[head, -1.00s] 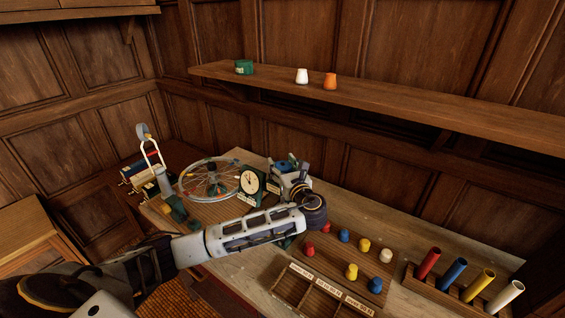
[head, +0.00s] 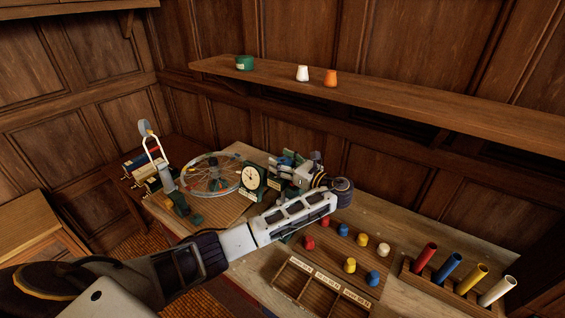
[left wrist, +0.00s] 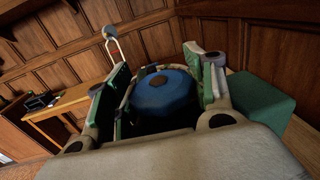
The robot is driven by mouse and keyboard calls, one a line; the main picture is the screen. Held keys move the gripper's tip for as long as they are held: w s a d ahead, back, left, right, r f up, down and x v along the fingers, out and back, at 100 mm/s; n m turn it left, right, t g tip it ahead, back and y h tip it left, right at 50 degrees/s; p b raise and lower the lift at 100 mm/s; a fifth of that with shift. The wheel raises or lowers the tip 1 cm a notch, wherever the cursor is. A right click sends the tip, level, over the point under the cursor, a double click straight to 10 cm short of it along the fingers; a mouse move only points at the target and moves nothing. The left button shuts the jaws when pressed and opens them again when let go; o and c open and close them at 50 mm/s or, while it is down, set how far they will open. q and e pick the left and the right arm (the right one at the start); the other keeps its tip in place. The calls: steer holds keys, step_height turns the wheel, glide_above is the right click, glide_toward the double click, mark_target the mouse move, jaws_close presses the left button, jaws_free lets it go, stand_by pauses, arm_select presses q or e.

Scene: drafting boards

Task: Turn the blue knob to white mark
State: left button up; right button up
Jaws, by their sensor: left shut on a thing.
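The blue knob (left wrist: 165,92) is a round, domed knob with a dark spot on its top edge, in the middle of the left wrist view. My left gripper (left wrist: 160,80) has its green-padded fingers on both sides of it, shut on it. In the head view my left gripper (head: 285,162) is small, beside the clock at the back of the bench, and its wrist and arm hide much of that spot. I cannot make out the white mark in either view. My right gripper is not in view.
A green clock (head: 251,177) and a spoked wheel (head: 211,176) stand left of the gripper. Coloured pegs on a board (head: 325,252), a compartment tray (head: 291,279) and a rack of coloured tubes (head: 440,284) are to the right. A shelf (head: 420,98) runs above.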

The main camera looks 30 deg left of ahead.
mark_target(282, 161)
arm_select(q)
steer(key=shift+a+r+n+g, duration=0.1)
steer(key=shift+r+n+g, duration=0.1)
steer(key=shift+n+g, duration=1.5)
steer(key=shift+a+r+n+g, duration=0.15)
steer(key=shift+n+g, duration=0.85)
steer(key=shift+g, duration=1.3)
steer(key=shift+s+d+f+g, duration=0.1)
steer(key=shift+d+f+g, duration=0.05)
steer(key=shift+g, duration=0.35)
steer(key=shift+f, duration=0.25)
steer(key=o, duration=1)
steer(key=shift+d, duration=0.15)
steer(key=shift+o, duration=0.2)
steer(key=shift+n, duration=0.3)
steer(key=shift+r, duration=5.05)
